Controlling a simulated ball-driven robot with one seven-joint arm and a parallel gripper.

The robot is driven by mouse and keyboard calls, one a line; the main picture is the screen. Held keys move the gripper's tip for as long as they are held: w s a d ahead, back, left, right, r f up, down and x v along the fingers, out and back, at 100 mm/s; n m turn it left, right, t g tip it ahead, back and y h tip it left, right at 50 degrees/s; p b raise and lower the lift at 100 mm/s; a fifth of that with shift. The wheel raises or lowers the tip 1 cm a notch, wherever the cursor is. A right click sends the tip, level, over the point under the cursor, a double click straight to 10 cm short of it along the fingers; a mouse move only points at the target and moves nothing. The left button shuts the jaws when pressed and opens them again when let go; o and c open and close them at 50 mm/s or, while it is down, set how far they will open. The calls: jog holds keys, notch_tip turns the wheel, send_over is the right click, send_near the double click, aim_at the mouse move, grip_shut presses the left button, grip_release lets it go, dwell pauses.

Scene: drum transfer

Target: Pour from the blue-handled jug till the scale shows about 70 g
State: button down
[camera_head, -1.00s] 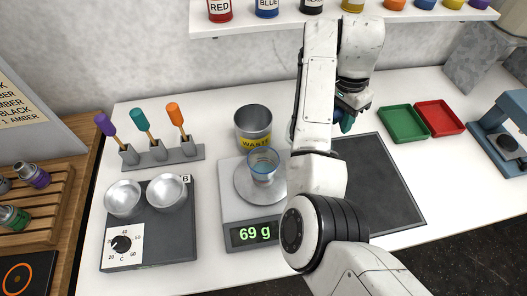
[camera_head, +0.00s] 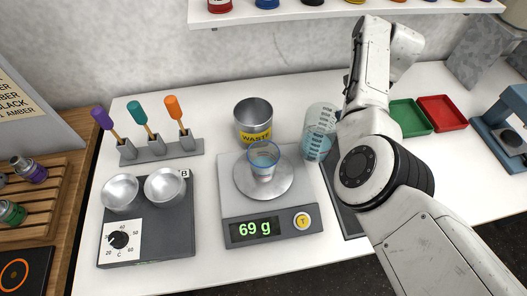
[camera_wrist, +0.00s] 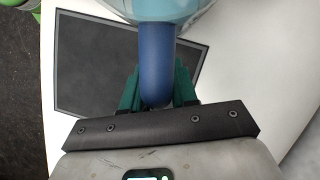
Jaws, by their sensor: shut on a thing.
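The clear jug (camera_head: 318,138) with graduation marks and blue liquid low in it is just right of the scale (camera_head: 232,208) in the head view. It looks nearly upright; I cannot tell whether it touches the surface below. Its blue handle (camera_wrist: 156,60) shows in the wrist view, between the green fingers of my gripper (camera_wrist: 157,88), which is shut on it. My arm hides the handle and gripper in the head view. A clear cup (camera_head: 264,158) with blue liquid stands on the scale's round pan (camera_head: 245,185). The scale display (camera_head: 255,229) reads 69 g.
A waste can (camera_head: 253,118) stands behind the scale. A hotplate with two metal bowls (camera_head: 147,240) is at left, with a rack of coloured tools (camera_head: 160,150) behind it. Green (camera_head: 408,116) and red (camera_head: 441,112) trays lie at right. A dark mat (camera_wrist: 85,60) lies below my gripper.

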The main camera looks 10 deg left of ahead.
notch_tip(320, 180, up, 3)
jog(key=p, duration=0.2)
jog(key=shift+f+p, duration=0.2)
jog(key=shift+p, duration=0.2)
notch_tip(320, 180, up, 2)
jog(key=shift+r, duration=0.7)
jog(key=shift+s, duration=0.1)
